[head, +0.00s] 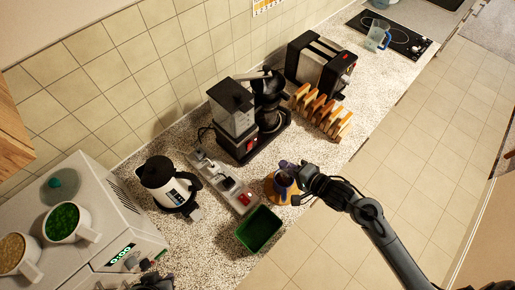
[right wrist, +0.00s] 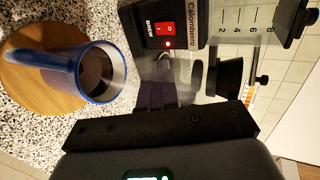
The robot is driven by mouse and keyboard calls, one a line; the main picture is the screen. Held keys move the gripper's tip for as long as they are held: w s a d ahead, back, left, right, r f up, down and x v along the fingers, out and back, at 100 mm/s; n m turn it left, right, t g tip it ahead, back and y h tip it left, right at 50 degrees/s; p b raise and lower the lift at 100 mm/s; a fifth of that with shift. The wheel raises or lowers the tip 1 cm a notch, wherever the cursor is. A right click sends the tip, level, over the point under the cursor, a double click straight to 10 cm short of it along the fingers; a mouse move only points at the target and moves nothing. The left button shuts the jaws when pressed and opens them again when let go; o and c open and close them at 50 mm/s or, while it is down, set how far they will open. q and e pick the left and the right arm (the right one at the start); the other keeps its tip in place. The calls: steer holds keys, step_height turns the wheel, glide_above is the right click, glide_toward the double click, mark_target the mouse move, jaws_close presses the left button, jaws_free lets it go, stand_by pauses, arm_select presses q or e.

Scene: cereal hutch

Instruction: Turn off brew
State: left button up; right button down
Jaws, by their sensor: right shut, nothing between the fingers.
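The black coffee maker (head: 233,112) with a clear tank stands against the tiled wall. Its red rocker switch (right wrist: 165,28), labelled BREW, shows at the top of the right wrist view, with a small red light glowing beside it. My right gripper (head: 288,167) is shut and empty, in front of the machine and apart from the switch. A blue mug (right wrist: 97,72) of dark liquid stands on a round wooden coaster (right wrist: 25,85); the gripper partly covers the mug in the head view. My left gripper (head: 153,282) shows only as a dark part at the bottom edge; its jaws are unclear.
A power strip (head: 209,168) with a red switch and a green bin (head: 260,229) lie left of the mug. A kettle (head: 160,178) stands farther left. A toast rack (head: 322,111) and toaster (head: 306,64) stand right of the machine. The floor at right is clear.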

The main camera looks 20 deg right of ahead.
steer(key=shift+w, duration=0.1)
glide_toward(251, 144)
step_height(251, 144, down, 3)
steer(key=w, duration=0.2)
steer(key=shift+w+a, duration=0.65)
steer(key=shift+w, duration=0.35)
steer(key=shift+w+a, duration=0.35)
steer(key=shift+w, duration=0.4)
steer(key=shift+r+p, duration=0.1)
steer(key=shift+p, duration=0.2)
